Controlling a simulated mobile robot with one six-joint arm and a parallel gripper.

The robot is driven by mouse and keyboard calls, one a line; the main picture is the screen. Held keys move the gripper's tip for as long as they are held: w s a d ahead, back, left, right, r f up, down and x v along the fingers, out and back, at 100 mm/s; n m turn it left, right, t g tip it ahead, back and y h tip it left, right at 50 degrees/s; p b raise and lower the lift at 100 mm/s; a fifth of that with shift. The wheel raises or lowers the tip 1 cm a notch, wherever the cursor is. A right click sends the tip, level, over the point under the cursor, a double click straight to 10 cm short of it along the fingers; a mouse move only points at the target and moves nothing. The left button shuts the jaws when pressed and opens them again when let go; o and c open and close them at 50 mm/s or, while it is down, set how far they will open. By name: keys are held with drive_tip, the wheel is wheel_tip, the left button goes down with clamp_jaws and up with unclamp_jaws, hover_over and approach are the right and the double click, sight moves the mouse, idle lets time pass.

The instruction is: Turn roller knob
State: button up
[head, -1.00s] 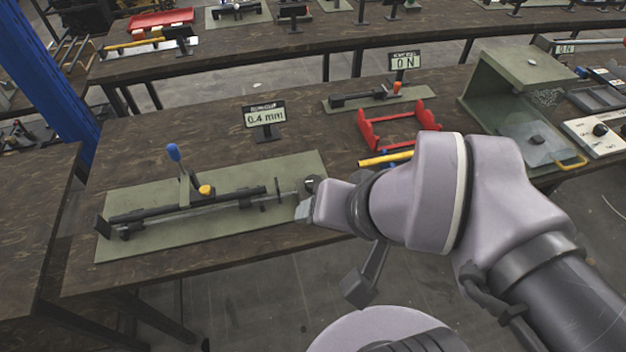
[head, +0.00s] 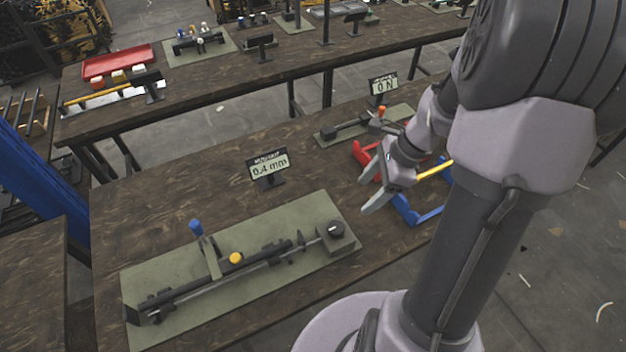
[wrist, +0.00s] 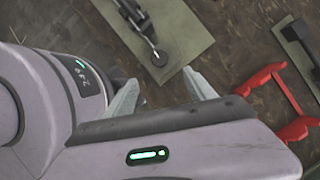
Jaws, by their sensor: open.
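A long dark roller device lies on a green plate (head: 215,248) on the near table. The device also has a yellow knob (head: 236,258) and an upright blue-tipped lever (head: 196,227). My gripper (head: 366,192) is open and empty, up and to the right of the dark knob, clear of it.
A display reading 0.4 mm (head: 268,167) stands behind the plate. A red and blue rack (head: 420,214) is beside my gripper, with a yellow bar (head: 437,170). Another device on a small green plate (head: 400,113) and a 0 N display (head: 384,85) stand behind.

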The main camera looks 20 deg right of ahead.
sight(337, 227)
drive_tip(key=b+x, duration=0.2)
drive_tip(key=x, duration=0.3)
drive_tip(key=b+x, duration=0.1)
drive_tip(key=x, duration=0.4)
drive_tip(key=b+x, duration=0.2)
drive_tip(key=x, duration=0.4)
drive_tip(key=shift+s+d+f+b, duration=0.1)
drive_tip(key=shift+s+d+b, duration=0.15)
drive_tip(key=shift+b, duration=0.1)
drive_tip(key=c, duration=1.3)
